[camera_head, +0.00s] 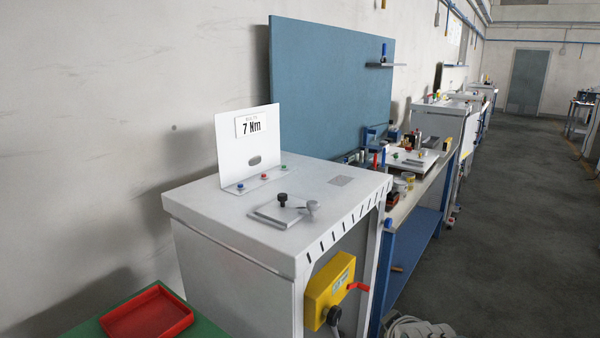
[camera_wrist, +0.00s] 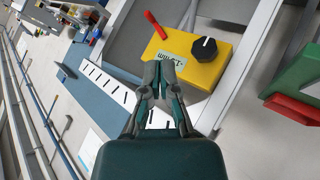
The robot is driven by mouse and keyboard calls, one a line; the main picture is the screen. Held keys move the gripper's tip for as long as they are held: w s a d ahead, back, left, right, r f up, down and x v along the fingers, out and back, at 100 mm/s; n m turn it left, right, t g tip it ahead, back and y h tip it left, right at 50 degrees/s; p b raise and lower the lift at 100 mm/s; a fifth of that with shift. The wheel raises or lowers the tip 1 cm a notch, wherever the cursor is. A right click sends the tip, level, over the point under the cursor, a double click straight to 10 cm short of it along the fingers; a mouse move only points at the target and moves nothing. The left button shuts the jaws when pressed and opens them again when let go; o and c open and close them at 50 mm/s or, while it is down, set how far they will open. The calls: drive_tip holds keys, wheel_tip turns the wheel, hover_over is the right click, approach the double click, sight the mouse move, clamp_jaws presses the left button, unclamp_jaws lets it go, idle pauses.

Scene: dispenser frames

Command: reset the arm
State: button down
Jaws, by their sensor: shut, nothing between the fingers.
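My gripper (camera_wrist: 160,82) shows in the wrist view, with its two fingertips together and nothing between them. Its tips appear over the edge of a yellow box (camera_wrist: 205,62) that has a black knob (camera_wrist: 204,48) and a red lever (camera_wrist: 155,25). I cannot tell whether they touch it. In the head view the yellow box (camera_head: 322,292) is on the front of a white cabinet (camera_head: 225,225), with its red lever (camera_head: 357,287) pointing right. At the bottom of the head view a grey shape (camera_head: 415,328) is partly cut off, probably my arm.
A red tray (camera_head: 148,315) lies on a green surface (camera_head: 95,331) at lower left. The cabinet top holds an upright "7 Nm" plate (camera_head: 248,150) and a small plate with a black knob (camera_head: 283,198). A cluttered bench (camera_head: 425,185) stands behind. The floor (camera_head: 520,200) at right is clear.

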drive_tip(key=s+a+r+m+g, duration=0.1)
drive_tip(key=s+r+m+g, duration=0.1)
drive_tip(key=s, duration=0.7)
drive_tip(key=s+a+r+m+g, duration=0.1)
drive_tip(key=s+r+m+g, duration=0.1)
drive_tip(key=s+m, duration=0.3)
drive_tip(key=s, duration=0.4)
drive_tip(key=shift+a+r+g+y, duration=0.15)
drive_tip(key=shift+r+g+y, duration=0.15)
